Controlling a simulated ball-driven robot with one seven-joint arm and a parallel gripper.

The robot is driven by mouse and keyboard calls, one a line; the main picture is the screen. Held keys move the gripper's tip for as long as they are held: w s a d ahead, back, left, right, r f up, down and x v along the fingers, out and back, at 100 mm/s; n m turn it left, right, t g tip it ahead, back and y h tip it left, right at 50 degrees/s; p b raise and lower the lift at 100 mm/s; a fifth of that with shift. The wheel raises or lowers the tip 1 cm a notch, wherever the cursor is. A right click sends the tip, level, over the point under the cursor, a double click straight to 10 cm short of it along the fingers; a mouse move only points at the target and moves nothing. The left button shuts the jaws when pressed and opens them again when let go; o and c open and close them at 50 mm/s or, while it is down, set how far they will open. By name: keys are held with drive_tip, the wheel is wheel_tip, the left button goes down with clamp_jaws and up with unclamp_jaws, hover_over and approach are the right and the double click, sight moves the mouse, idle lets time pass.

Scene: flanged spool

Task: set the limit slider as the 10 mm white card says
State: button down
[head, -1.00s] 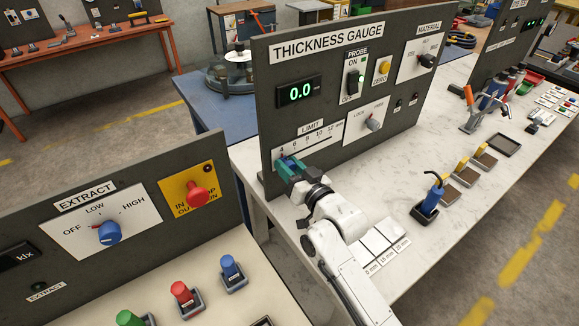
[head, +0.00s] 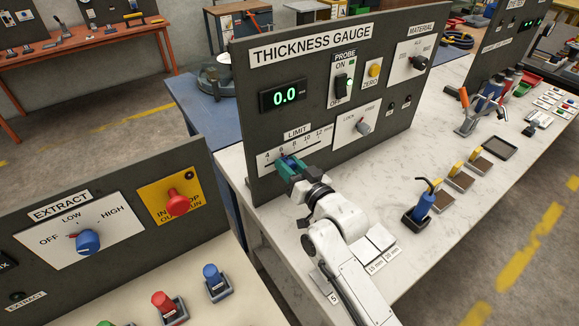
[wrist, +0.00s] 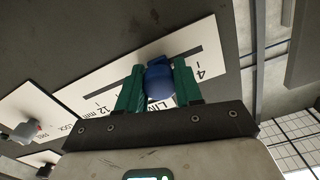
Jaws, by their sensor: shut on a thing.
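The limit slider's blue knob (wrist: 159,80) rides in a slot under the LIMIT scale (head: 299,139), marked 4 to 12 mm, on the thickness gauge panel. My gripper (head: 288,163) is shut on the knob, with a green finger on each side of it in the wrist view (wrist: 158,88). The knob stands near the 4 end, at about the 6 mark; the fingers hide the exact reading. White cards (head: 380,237) lie on the bench beside my arm. Labels for 15 mm and 20 mm show; a 10 mm label does not, and my arm covers part of that row.
A LOCK/FREE knob (head: 363,127) sits right of the scale. The gauge display (head: 284,97) reads 0.0. The EXTRACT panel (head: 100,225) stands at left front.

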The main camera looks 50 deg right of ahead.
drive_tip(key=shift+a, duration=0.25)
drive_tip(key=c, duration=0.8)
unclamp_jaws()
drive_tip(key=shift+d, duration=0.15)
drive_tip(key=shift+o, duration=0.2)
drive_tip(key=b+v, duration=0.2)
drive_tip(key=v, duration=0.8)
drive_tip(key=shift+s, duration=0.4)
